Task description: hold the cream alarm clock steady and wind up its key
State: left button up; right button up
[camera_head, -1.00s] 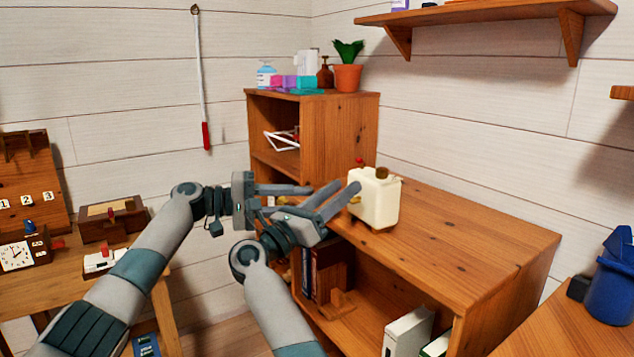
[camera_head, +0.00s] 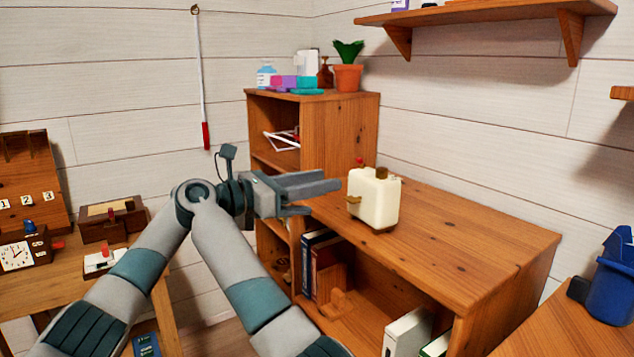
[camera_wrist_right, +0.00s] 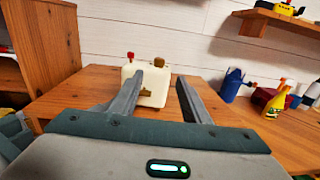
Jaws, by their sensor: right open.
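The cream alarm clock (camera_head: 378,201) stands upright on the wooden cabinet top, with a red button and a brown knob on top. Its brass key (camera_head: 354,200) sticks out of the face towards my grippers. My right gripper (camera_head: 325,184) is open and empty, left of the clock and apart from it. In the right wrist view the clock (camera_wrist_right: 161,84) is straight ahead beyond the fingers, and the left finger partly covers it. My left gripper (camera_head: 297,211) is lower and mostly hidden behind the right one, so its opening is unclear.
The cabinet top (camera_head: 470,235) is clear to the right of the clock. A taller shelf unit (camera_head: 342,135) with a potted plant (camera_head: 347,75) stands behind. A side table with small boxes (camera_head: 110,220) is at left.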

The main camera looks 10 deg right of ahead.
aim_at(377, 169)
jog(key=x, duration=1.7)
jog(key=shift+d, duration=0.15)
jog(key=shift+c, duration=0.4)
